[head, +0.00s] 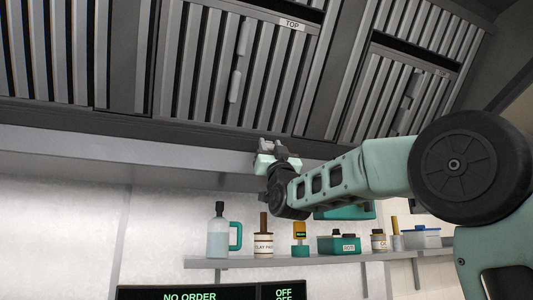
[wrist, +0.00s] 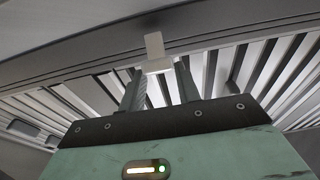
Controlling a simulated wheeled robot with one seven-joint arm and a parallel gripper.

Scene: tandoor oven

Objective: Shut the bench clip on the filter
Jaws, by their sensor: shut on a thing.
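The hood's baffle filter (head: 205,65), a panel of grey metal slats with a "TOP" label, fills the upper middle of the head view. In the wrist view its slats (wrist: 225,70) spread behind my fingers. A small pale clip (wrist: 154,45) lies against the dark frame rail at the filter's edge. Its lower block sits between my fingertips. My gripper (head: 267,146) is raised to the filter's lower rail in the head view; it also shows in the wrist view (wrist: 158,72), shut on the clip. The fingers hide part of the clip, and its latch state cannot be told.
A second slatted filter (head: 400,95) is to the right. Below, a wall shelf (head: 225,262) holds a bottle with a teal handle (head: 218,238), a labelled jar (head: 263,243), a teal box (head: 338,244) and other small items. A dark order screen (head: 187,293) is at the bottom.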

